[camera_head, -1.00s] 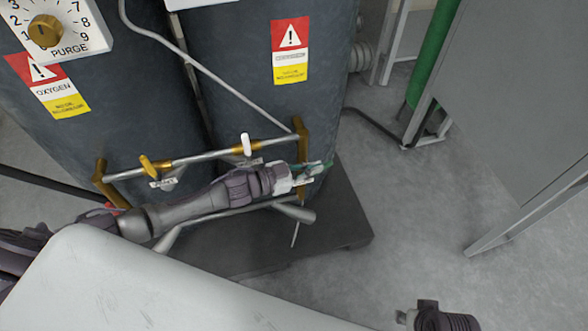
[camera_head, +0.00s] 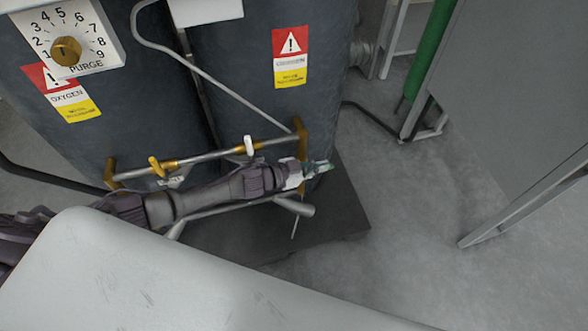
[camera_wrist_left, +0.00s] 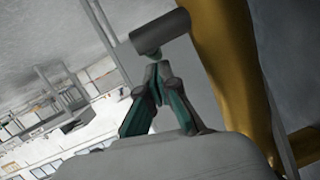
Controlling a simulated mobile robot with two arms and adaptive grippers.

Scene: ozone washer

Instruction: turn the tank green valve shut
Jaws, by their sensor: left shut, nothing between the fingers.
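My left gripper (camera_head: 325,167) reaches across the front of the tank pipework to the right end of the pipes. Its teal fingers are shut and empty, seen closely in the left wrist view (camera_wrist_left: 156,80). The fingertips are just below a grey cylindrical pipe end (camera_wrist_left: 160,32), beside a brass pipe (camera_wrist_left: 228,75); I cannot tell whether they touch it. The brass upright (camera_head: 301,135) also shows in the head view. I cannot make out the green valve apart from the teal fingers. My right gripper is not in view.
Two dark tanks (camera_head: 255,75) stand behind the pipes. A yellow handle (camera_head: 156,166) and a white handle (camera_head: 249,145) sit on the upper pipe. A purge dial (camera_head: 66,50) is at top left. A grey cabinet (camera_head: 520,100) stands right, with clear floor (camera_head: 410,210) between.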

